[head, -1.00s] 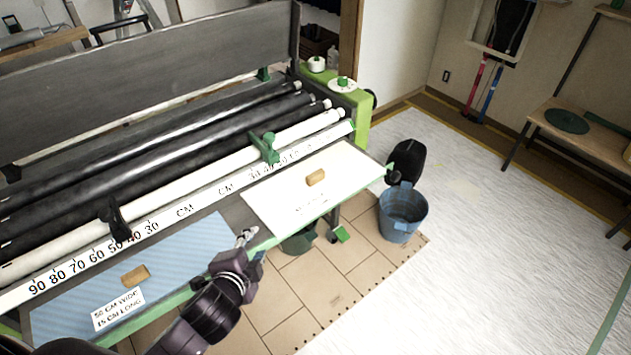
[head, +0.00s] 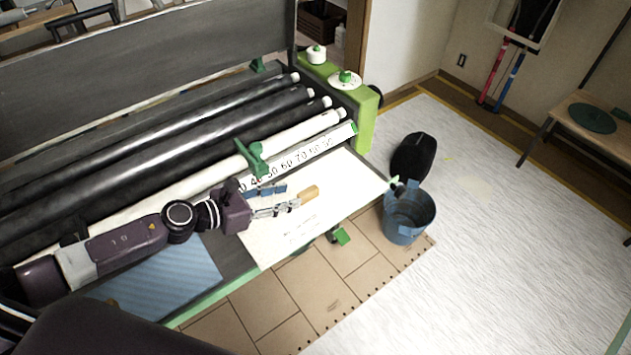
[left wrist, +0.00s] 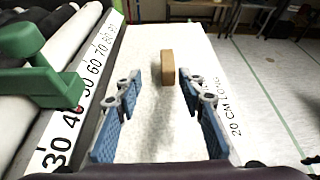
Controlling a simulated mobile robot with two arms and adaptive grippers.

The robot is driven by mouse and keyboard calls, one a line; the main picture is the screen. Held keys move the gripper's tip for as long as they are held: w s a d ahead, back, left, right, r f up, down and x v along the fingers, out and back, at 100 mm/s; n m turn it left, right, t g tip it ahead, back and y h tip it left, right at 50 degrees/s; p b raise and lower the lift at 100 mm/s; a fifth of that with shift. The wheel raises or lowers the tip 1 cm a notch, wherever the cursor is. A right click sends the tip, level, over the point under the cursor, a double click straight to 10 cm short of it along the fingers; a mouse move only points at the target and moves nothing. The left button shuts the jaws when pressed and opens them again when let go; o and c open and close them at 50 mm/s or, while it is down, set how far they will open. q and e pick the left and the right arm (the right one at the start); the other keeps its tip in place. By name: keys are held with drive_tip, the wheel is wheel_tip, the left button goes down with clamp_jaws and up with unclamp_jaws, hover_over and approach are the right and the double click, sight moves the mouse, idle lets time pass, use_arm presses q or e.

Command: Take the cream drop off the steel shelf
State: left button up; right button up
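The cream drop (head: 345,185) lies flat on the steel shelf (head: 232,246), at the shelf's right end. A small tan wooden block (head: 309,194) rests on the cream drop. My left gripper (head: 284,202) reaches over the drop from the left, with its fingertips close to the block. In the left wrist view, the left gripper (left wrist: 158,84) is open, and the block (left wrist: 167,66) stands ahead between the fingertips with gaps on both sides. Printed lettering on the cream drop (left wrist: 148,140) is partly hidden by a finger. My right gripper is not in view.
A blue drop (head: 165,282) lies on the shelf at left, partly behind my arm. A green clamp (head: 253,158) stands on the ruler (head: 315,153) behind the cream drop. A blue bucket (head: 408,218) and a black bag (head: 411,157) stand on the floor at right.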

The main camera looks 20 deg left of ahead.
sight(305, 192)
use_arm(q)
drive_tip(key=shift+w+d, duration=0.15)
drive_tip(key=shift+w+d+r+p, duration=0.1)
drive_tip(key=shift+w+d+p, duration=0.15)
drive_tip(key=shift+d+p, duration=0.3)
drive_tip(key=shift+w+d+p, duration=0.25)
drive_tip(key=shift+d+p, duration=0.15)
drive_tip(key=shift+d, duration=0.2)
drive_tip(key=x, duration=0.2)
drive_tip(key=shift+w+d+p, duration=0.2)
drive_tip(key=shift+w+p, duration=0.1)
drive_tip(key=shift+p, duration=0.1)
drive_tip(key=shift+w+d+f, duration=0.4)
drive_tip(key=shift+w+f, duration=0.1)
drive_tip(key=shift+c, duration=0.2)
drive_tip(key=c, duration=0.5)
drive_tip(key=shift+c, duration=1.2)
clamp_jaws()
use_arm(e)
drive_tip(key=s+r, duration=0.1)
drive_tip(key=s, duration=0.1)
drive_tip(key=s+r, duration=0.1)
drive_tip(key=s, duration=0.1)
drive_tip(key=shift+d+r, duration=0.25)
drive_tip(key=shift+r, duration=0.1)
